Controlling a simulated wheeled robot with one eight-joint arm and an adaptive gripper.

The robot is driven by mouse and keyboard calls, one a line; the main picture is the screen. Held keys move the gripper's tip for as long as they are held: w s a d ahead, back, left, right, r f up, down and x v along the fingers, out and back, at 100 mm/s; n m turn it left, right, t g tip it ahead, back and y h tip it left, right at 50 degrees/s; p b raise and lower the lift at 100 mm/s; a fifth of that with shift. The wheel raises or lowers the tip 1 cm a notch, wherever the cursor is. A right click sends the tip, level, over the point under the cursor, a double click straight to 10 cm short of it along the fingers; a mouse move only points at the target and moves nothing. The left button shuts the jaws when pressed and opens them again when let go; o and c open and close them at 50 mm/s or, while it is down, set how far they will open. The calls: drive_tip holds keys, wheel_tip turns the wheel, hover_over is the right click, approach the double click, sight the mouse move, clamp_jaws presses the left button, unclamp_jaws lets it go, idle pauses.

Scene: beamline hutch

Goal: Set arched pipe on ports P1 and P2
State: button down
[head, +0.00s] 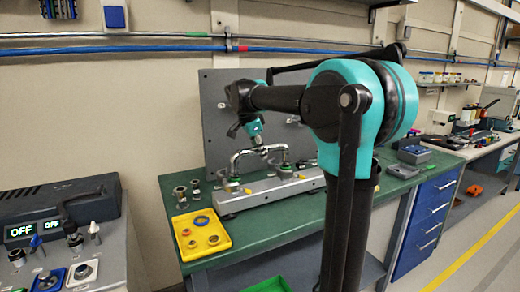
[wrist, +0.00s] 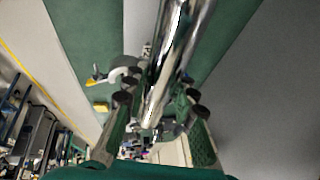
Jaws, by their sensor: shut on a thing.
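The arched pipe (head: 262,149) is a shiny metal tube with bent-down ends. In the head view it spans above the metal block with the ports (head: 270,192), its ends at or just over two ports there; whether they are seated I cannot tell. My gripper (head: 262,148) is shut on the pipe's top from above. In the wrist view the pipe (wrist: 172,65) runs between the fingers of my gripper (wrist: 158,115).
A yellow tray (head: 203,236) with rings lies at the bench's front left. Several metal fittings (head: 187,193) stand behind it. A grey upright panel (head: 225,110) rises behind the block. A control box (head: 55,215) showing OFF stands at left. Green bench top is clear beside the tray.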

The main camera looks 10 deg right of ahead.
drive_tip(key=shift+f, duration=0.55)
idle(0.9)
drive_tip(key=c, duration=1.2)
unclamp_jaws()
drive_tip(key=shift+o, duration=0.2)
